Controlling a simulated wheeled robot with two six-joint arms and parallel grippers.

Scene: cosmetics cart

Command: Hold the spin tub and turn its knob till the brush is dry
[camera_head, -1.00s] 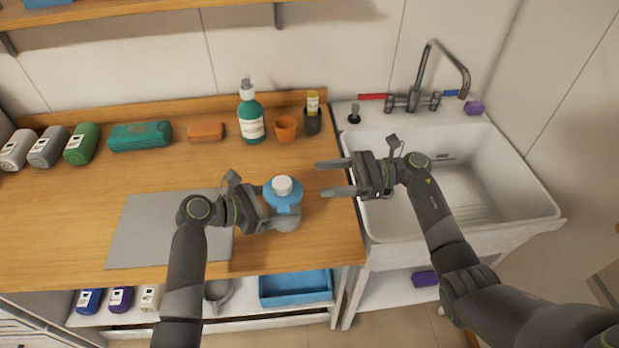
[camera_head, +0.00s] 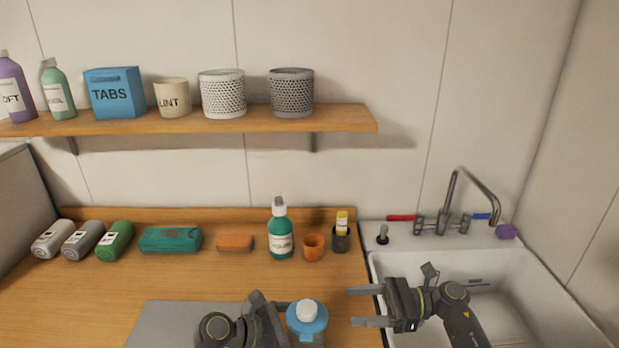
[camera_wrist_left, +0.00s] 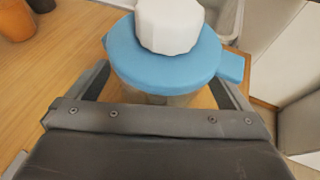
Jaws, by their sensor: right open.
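The spin tub has a blue lid (camera_head: 307,322) with a white knob (camera_head: 307,311) on top. It stands on the counter at the bottom of the head view, its body cut off there. In the left wrist view the blue lid (camera_wrist_left: 165,62) and white knob (camera_wrist_left: 169,24) fill the top middle. My left gripper (camera_wrist_left: 160,96) has a finger on each side of the tub's body under the lid and is shut on it. My right gripper (camera_head: 352,306) is open and empty, just right of the tub, fingers pointing left. I cannot make out the brush.
A grey mat (camera_head: 165,322) lies left. The sink (camera_head: 540,272) with its tap (camera_head: 452,190) is right. A shelf (camera_head: 190,121) with containers hangs above.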

